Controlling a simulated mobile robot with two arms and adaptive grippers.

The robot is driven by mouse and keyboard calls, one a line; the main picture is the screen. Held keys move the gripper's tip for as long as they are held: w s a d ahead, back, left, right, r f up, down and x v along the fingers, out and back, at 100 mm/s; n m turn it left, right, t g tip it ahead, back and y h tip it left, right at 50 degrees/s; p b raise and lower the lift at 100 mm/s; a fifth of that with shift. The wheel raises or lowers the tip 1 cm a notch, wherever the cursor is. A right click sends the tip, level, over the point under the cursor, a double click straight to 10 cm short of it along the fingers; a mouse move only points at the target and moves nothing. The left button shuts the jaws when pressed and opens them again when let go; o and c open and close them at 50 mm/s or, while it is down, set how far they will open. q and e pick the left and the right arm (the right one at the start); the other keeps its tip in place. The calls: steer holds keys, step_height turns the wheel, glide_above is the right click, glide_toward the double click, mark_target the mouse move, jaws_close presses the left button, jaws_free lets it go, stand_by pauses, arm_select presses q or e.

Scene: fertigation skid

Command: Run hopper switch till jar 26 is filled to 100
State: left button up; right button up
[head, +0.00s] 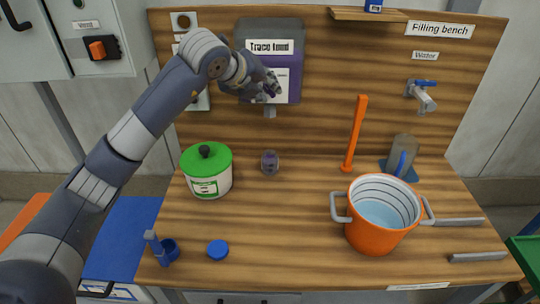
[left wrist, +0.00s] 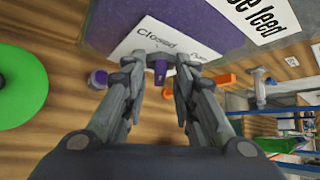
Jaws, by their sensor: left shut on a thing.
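The hopper (head: 283,48), labelled "Trace feed", hangs on the back board, grey above and purple below, with a short spout under it. A white plate (head: 281,86) on its front partly reads "Closed" in the left wrist view (left wrist: 150,42). My left gripper (head: 272,88) is at this plate, shut on the small purple hopper switch (left wrist: 160,72). A small jar (head: 269,162) with purple in it stands upright on the bench below the spout; it also shows in the left wrist view (left wrist: 98,79). Its number and fill level are unreadable. My right gripper is out of view.
A green-lidded pot (head: 207,172) stands left of the jar. An orange pot of water (head: 375,233), an orange paddle (head: 355,133) and a clear jug (head: 403,150) are to the right. A blue cap (head: 217,249) lies in front. The middle bench is clear.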

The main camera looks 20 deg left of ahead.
arm_select(q)
steer(key=shift+s+a+f+n+h+b, duration=0.1)
steer(key=shift+f+n+h+b, duration=0.35)
steer(key=shift+b, duration=1.5)
steer(key=o, duration=1.1)
steer(key=shift+r+p, duration=0.15)
steer(key=shift+p, duration=0.2)
steer(key=shift+r, duration=0.1)
